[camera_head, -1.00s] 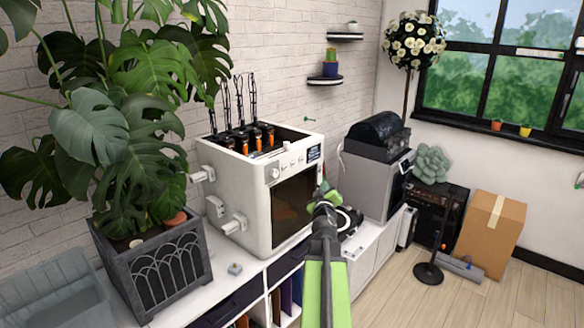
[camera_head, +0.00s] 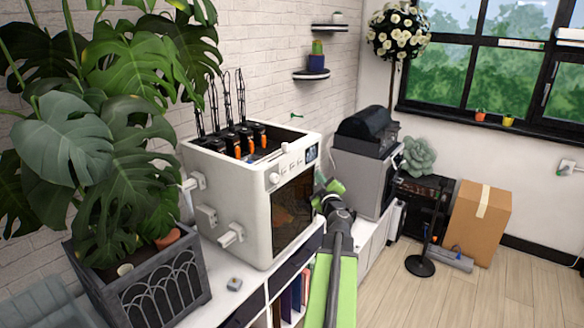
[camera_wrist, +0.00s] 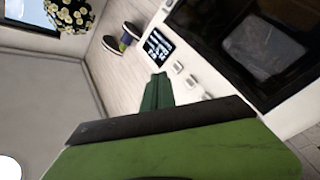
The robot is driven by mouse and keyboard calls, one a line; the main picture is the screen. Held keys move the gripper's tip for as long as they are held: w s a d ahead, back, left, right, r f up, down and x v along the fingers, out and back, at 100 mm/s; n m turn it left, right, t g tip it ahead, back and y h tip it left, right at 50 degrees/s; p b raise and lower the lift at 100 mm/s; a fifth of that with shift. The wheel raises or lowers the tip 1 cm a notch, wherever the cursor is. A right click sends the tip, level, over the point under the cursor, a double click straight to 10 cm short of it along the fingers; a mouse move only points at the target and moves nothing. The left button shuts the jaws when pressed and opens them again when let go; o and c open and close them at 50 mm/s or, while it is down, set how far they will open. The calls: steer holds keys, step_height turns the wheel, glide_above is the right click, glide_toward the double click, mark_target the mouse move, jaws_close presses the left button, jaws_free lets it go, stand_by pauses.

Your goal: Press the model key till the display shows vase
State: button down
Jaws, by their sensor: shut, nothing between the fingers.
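The white printer (camera_head: 235,200) stands on the white cabinet. Its front has a small dark display (camera_head: 311,153) at the upper right and a row of small pale keys (camera_head: 293,166) to the display's left. In the wrist view the display (camera_wrist: 158,47) shows light marks too small to read, and pale keys (camera_wrist: 178,67) sit beside it. Which key is the model key I cannot tell. My gripper (camera_head: 325,186) is in front of the printer's right side, below the display. In the wrist view its green fingers (camera_wrist: 157,92) are together and empty, apart from the keys.
A large potted plant (camera_head: 136,285) stands left of the printer. A grey machine with a black top (camera_head: 366,130) stands to the right on the cabinet. A cardboard box (camera_head: 475,225) and a black stand (camera_head: 420,265) are on the floor. Open floor lies at the lower right.

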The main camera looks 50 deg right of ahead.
mark_target(292, 167)
steer(key=shift+d, duration=0.1)
steer(key=w, duration=0.8)
steer(key=shift+w+d, duration=0.1)
steer(key=shift+w, duration=0.05)
stand_by(1.9)
steer(key=shift+w, duration=0.4)
steer(key=shift+w, duration=0.35)
stand_by(0.5)
steer(key=shift+s, duration=0.8)
